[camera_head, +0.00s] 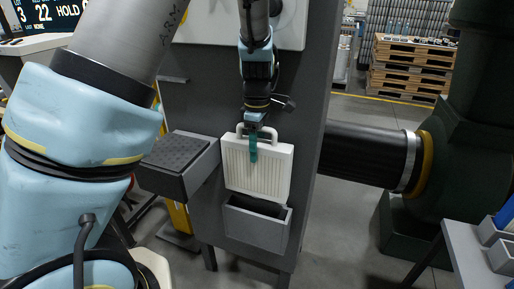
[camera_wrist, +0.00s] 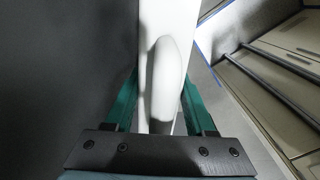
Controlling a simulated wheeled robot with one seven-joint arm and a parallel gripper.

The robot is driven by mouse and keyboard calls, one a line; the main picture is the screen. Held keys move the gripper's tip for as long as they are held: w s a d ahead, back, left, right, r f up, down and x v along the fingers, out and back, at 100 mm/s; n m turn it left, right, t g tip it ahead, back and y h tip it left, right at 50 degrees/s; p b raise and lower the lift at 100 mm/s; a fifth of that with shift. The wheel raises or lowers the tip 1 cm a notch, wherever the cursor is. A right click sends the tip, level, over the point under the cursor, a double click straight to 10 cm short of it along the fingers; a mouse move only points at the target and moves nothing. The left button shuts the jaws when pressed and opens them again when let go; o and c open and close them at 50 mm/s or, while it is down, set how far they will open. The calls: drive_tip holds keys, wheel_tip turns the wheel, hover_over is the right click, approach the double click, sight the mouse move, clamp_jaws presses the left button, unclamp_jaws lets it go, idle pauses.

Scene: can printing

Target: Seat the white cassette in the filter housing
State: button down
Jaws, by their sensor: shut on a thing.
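The white cassette (camera_head: 270,173) is a ribbed flat panel with a loop handle on top. It hangs upright, slightly tilted in the picture, in front of the grey cabinet panel. My gripper (camera_head: 253,150) has teal fingers and is shut on the cassette's handle from above. In the wrist view the white handle (camera_wrist: 165,85) lies between the teal fingers (camera_wrist: 158,110). The filter housing (camera_head: 255,229) is a grey open-topped box on the panel, directly below the cassette. The cassette's lower edge is at or just above the housing's back rim; I cannot tell whether it is inside.
A grey box with a dark textured top (camera_head: 178,158) juts out left of the cassette. A thick black duct (camera_head: 365,155) runs to the right from the cabinet. A table with grey bins (camera_head: 497,250) stands at the lower right. Pallets (camera_head: 410,65) are far behind.

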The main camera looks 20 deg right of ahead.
sight(257, 164)
drive_tip(key=shift+f+b, duration=2.65)
drive_tip(key=shift+f, duration=0.2)
drive_tip(key=shift+p, duration=0.9)
